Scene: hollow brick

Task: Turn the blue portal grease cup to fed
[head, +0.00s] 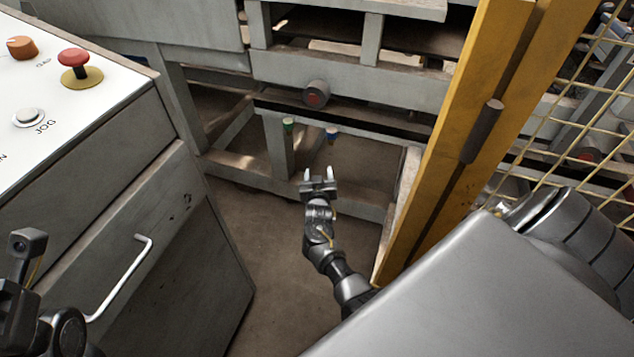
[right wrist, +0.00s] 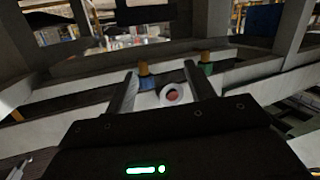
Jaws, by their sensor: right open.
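The blue grease cup (head: 332,132) hangs under the dark rail of the grey frame in the head view. In the right wrist view the blue cup (right wrist: 147,83), with a brass-coloured part, appears between my fingers, nearer the left one. A green cup (head: 288,125) hangs left of it in the head view; in the right wrist view this green cup (right wrist: 206,69) is on the right. My right gripper (head: 319,174) is open and empty, below the blue cup and apart from it. Part of my left gripper (head: 27,245) shows at the left edge; its jaws are unclear.
A roller end with a red centre (head: 316,93) sits above the cups. A yellow post (head: 465,130) and wire fence stand to the right. A control cabinet (head: 120,170) with buttons and a handle is on the left. The floor between is clear.

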